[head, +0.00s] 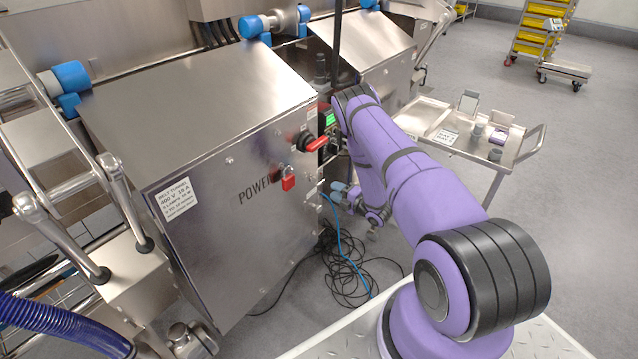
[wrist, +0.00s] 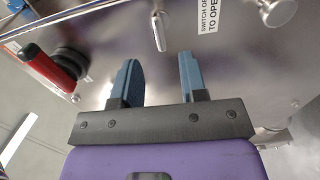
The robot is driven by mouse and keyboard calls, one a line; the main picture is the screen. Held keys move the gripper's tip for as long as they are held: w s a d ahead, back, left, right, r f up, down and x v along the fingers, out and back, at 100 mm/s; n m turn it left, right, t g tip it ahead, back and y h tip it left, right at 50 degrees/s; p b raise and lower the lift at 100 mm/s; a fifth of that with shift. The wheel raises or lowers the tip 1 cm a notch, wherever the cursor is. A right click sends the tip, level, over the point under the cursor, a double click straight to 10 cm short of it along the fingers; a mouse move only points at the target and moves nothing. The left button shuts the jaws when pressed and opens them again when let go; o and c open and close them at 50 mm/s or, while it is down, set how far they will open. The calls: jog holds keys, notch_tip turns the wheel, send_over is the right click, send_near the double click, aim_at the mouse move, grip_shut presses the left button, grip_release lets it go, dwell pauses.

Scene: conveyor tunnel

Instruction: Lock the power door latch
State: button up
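The power door (head: 245,200) is the steel front of a cabinet marked POWER, and it looks closed. A red padlock (head: 288,181) hangs on it. A red rotary switch handle (head: 317,144) is near its upper right edge; it also shows in the wrist view (wrist: 48,66). In the wrist view a short metal lever (wrist: 158,31), possibly the latch, sticks out of a steel panel just beyond my fingertips. My gripper (wrist: 158,62) has its blue fingers apart, with nothing between them. In the head view my gripper (head: 340,189) is beside the cabinet's right side, partly hidden by my arm.
A round metal knob (wrist: 279,11) and a partly cut-off label (wrist: 207,20) are right of the lever. Black cables (head: 345,265) and a blue cable lie on the floor below my arm. A steel trolley (head: 425,110) stands to the right.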

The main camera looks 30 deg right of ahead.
aim_at(321, 183)
jog(key=x, duration=0.8)
grip_shut()
